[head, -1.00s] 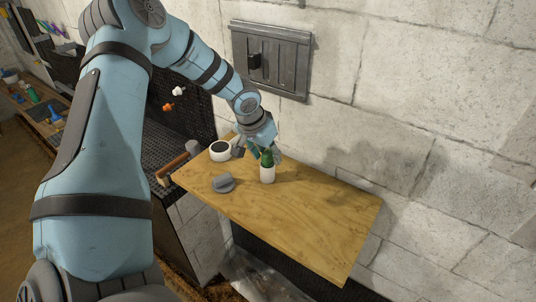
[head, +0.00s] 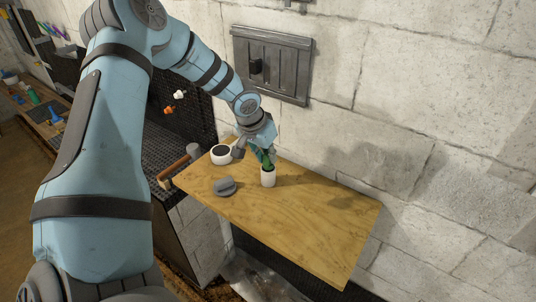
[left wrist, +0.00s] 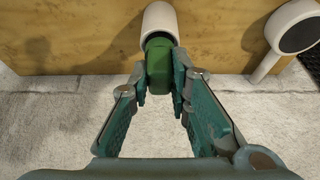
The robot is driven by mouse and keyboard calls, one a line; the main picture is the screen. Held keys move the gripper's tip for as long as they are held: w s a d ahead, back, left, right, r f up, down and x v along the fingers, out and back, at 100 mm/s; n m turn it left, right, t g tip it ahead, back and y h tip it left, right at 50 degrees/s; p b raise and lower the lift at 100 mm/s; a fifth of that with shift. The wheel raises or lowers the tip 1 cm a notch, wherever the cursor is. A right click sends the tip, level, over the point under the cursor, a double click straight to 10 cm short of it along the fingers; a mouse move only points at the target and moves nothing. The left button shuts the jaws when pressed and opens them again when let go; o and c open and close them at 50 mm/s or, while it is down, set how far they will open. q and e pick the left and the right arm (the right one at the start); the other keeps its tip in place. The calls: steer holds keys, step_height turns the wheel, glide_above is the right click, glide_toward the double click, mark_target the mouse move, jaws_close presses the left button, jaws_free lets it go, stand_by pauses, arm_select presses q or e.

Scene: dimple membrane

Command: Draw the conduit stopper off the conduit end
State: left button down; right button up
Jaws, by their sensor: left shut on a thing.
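The white conduit end (head: 268,178) stands upright on the wooden board. The green conduit stopper (head: 270,161) sits at its top, partly hidden by my fingers. In the left wrist view the stopper (left wrist: 159,62) meets the mouth of the white conduit (left wrist: 159,20), and I see no clear gap between them. My left gripper (head: 262,152) is shut on the stopper, with one finger on each side of it; its fingertips also show in the left wrist view (left wrist: 161,84). My right gripper is not in view.
A white cup-like piece with a dark top (head: 221,154) stands behind left of the conduit. A grey knob-like piece (head: 224,187) lies to the front left. A hammer (head: 175,172) lies at the board's left edge. A grey wall panel (head: 272,65) is behind. The board's right side is clear.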

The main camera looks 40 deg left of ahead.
arm_select(q)
steer(key=shift+r+p, duration=0.6)
steer(key=shift+r, duration=0.2)
step_height(320, 180, up, 5)
steer(key=p, duration=0.5)
